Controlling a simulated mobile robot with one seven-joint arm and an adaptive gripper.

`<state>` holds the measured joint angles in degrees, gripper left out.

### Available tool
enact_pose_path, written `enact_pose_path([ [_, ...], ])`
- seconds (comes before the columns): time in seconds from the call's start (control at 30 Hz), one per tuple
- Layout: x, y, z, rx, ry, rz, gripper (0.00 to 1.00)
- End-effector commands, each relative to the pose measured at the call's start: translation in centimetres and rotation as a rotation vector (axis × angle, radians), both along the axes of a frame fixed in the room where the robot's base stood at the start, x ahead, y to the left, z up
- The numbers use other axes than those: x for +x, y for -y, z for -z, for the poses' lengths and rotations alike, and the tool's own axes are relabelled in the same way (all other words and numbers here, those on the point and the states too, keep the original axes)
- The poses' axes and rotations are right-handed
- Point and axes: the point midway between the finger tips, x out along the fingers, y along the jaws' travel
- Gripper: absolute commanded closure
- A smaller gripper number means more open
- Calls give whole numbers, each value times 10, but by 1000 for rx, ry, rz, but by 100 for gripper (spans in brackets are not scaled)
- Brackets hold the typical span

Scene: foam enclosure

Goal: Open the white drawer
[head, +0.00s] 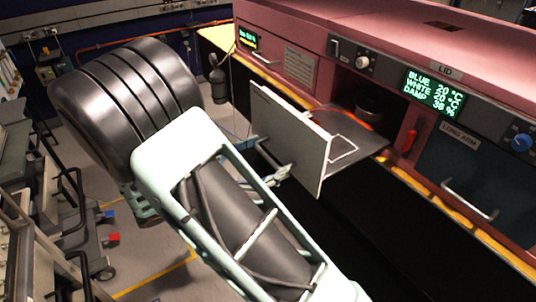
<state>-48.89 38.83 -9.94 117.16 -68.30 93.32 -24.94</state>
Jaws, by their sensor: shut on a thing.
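The white drawer (290,138) stands pulled out from the pink cabinet, its pale front panel well clear of the cabinet face. Behind the panel, its grey floor (362,158) and a thin white frame show. My gripper (277,172) is at the outer side of the panel, low down, and is mostly hidden behind my own arm link. It is shut on the drawer's handle, though the fingertips and most of the handle are hard to make out.
The pink cabinet (440,40) has a lit display (434,91). A dark blue front with a metal handle (470,200) is shut at the right. A yellow edge runs below. Carts (40,200) stand at the left.

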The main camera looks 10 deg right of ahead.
Motion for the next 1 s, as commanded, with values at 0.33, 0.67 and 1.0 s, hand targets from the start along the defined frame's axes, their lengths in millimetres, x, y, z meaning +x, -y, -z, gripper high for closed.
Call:
enact_pose_path([
  [0.33, -1, 1, 1, 1, -3, 3, 6],
  [0.67, -10, -28, 1, 2, -2, -1, 6],
  [1.0, -34, -92, 2, 2, -2, 1, 6],
])
